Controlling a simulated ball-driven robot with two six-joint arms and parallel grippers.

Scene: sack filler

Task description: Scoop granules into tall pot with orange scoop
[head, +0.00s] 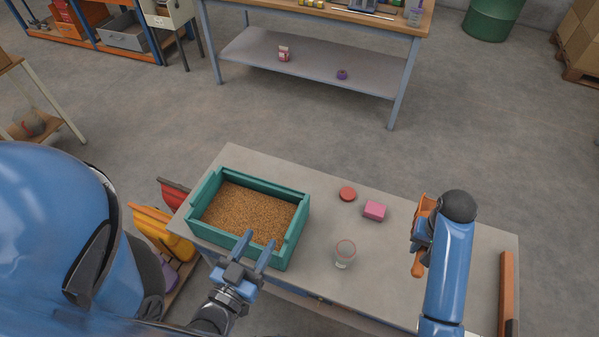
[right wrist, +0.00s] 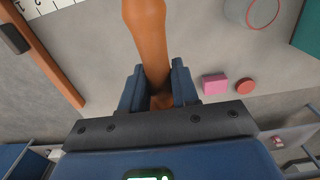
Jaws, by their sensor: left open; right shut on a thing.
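A teal bin (head: 292,240) full of brown granules (head: 245,212) stands on the left of the table. A clear pot with a red rim (head: 344,256) stands upright near the table's middle; I see no granules in it. It also shows in the right wrist view (right wrist: 250,14). My right gripper (head: 421,243) is shut on the orange scoop (head: 417,267), over the right part of the table. The scoop's handle (right wrist: 149,40) lies between the fingers in the right wrist view. My left gripper (head: 257,247) is open and empty at the bin's front wall; I cannot tell whether it touches.
A pink block (head: 374,211) and a red disc (head: 347,194) lie behind the pot. A brown bar (head: 506,290) lies along the table's right edge. A ruler (right wrist: 42,5) shows in the right wrist view. The table between pot and right gripper is clear.

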